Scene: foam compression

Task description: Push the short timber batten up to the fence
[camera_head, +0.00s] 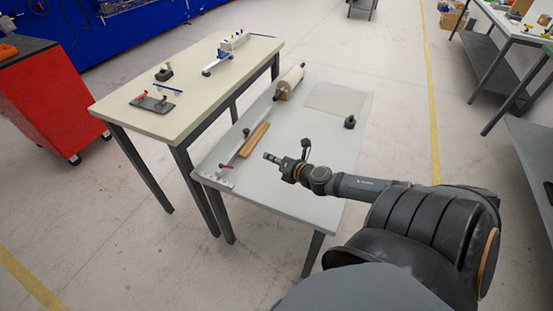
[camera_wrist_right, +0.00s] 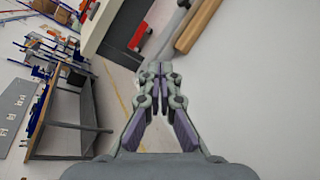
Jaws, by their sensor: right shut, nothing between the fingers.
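The short timber batten (camera_head: 254,140) is a light brown bar lying flat on the grey table, near its left side. It also shows at the top of the right wrist view (camera_wrist_right: 198,25). The fence (camera_head: 228,151) is a long grey rail along the table's left edge. The batten lies roughly parallel to the fence, with a narrow gap seeming to show between them. My right gripper (camera_head: 268,156) is shut and empty, just right of the batten's near end and apart from it. Its closed fingertips show in the wrist view (camera_wrist_right: 160,68). My left gripper is out of view.
A red-handled clamp (camera_head: 226,166) stands at the table's near left corner. A higher beige table (camera_head: 185,80) stands left. The grey table's middle is clear.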

